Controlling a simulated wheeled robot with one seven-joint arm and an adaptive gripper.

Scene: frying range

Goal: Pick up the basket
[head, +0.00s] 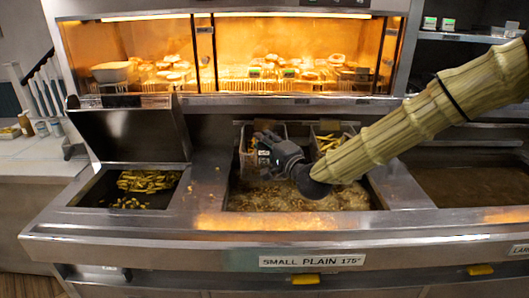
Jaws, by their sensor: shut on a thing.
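A wire fry basket (247,146) with some yellow food in it is at the back left of the middle fryer vat, partly hidden by my gripper. A second basket (331,136) holding fries is to its right, partly hidden by my arm. My gripper (264,151) comes in from the right and is shut at the near side of the left basket. The exact grip on its handle is too small to make out. The left basket hangs over or in the bubbling oil; I cannot tell which.
The middle vat (290,203) holds bubbling oil behind a steel front edge labelled "SMALL PLAIN 175°". A left bin (100,190) with fries has a raised dark lid (133,133). A lit warming cabinet (225,50) stands behind. Another oil vat (475,185) is at right.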

